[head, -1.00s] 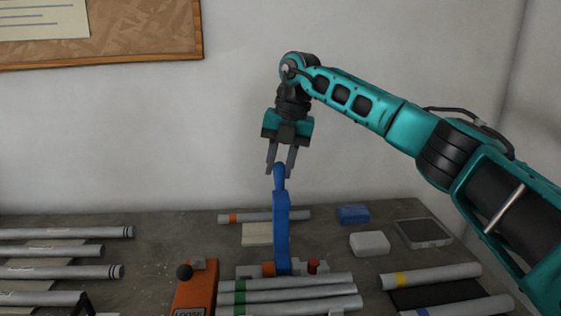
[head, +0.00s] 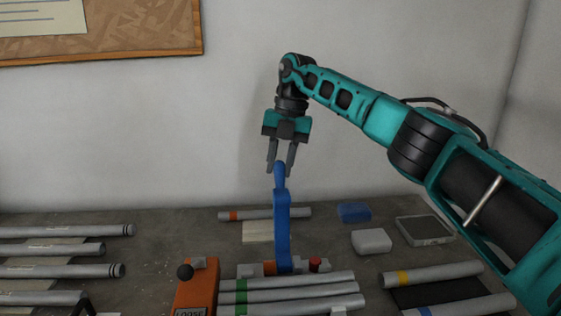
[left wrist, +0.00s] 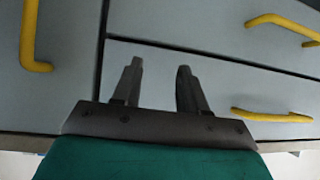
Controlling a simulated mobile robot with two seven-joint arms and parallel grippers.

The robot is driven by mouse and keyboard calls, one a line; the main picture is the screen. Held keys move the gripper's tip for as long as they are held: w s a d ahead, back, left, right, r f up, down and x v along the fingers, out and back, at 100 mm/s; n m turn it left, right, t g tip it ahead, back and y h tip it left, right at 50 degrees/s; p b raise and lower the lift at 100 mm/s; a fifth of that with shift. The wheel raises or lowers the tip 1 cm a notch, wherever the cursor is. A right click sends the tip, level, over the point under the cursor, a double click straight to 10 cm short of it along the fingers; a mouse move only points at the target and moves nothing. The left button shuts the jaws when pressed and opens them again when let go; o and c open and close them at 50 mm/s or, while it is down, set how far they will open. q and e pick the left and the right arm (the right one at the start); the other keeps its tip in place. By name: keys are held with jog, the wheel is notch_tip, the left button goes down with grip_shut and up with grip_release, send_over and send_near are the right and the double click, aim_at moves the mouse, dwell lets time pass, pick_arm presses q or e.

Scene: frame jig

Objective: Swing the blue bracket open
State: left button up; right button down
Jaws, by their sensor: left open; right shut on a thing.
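The blue bracket (head: 282,225) stands upright in the middle of the bench in the head view, rising from the jig. Its foot is beside an orange block and behind several grey tubes. My right gripper (head: 281,168) points down at the bracket's top end, with its fingers on either side of it, shut on it. My left gripper (left wrist: 156,85) shows only in the left wrist view. It is open and empty, in front of cabinet drawers.
An orange block with a black knob (head: 196,287) stands left of the jig. Grey tubes lie at the left (head: 60,270) and right (head: 432,275). A blue box (head: 354,212), a white box (head: 371,241) and a grey tray (head: 425,231) sit at the back right. Yellow handles (left wrist: 36,40) mark the drawers.

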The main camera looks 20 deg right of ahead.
jog(key=c, duration=1.3)
grip_release()
jog(key=shift+w+d+f, duration=0.1)
jog(key=shift+d+f, duration=0.05)
jog(key=shift+f, duration=0.05)
jog(key=o, duration=0.3)
jog(key=shift+w+f, duration=0.15)
jog(key=shift+w, duration=0.05)
jog(key=shift+o, duration=0.7)
jog(key=shift+s, duration=0.1)
jog(key=shift+r, duration=0.25)
jog(key=v, duration=0.7)
jog(key=shift+r, duration=0.2)
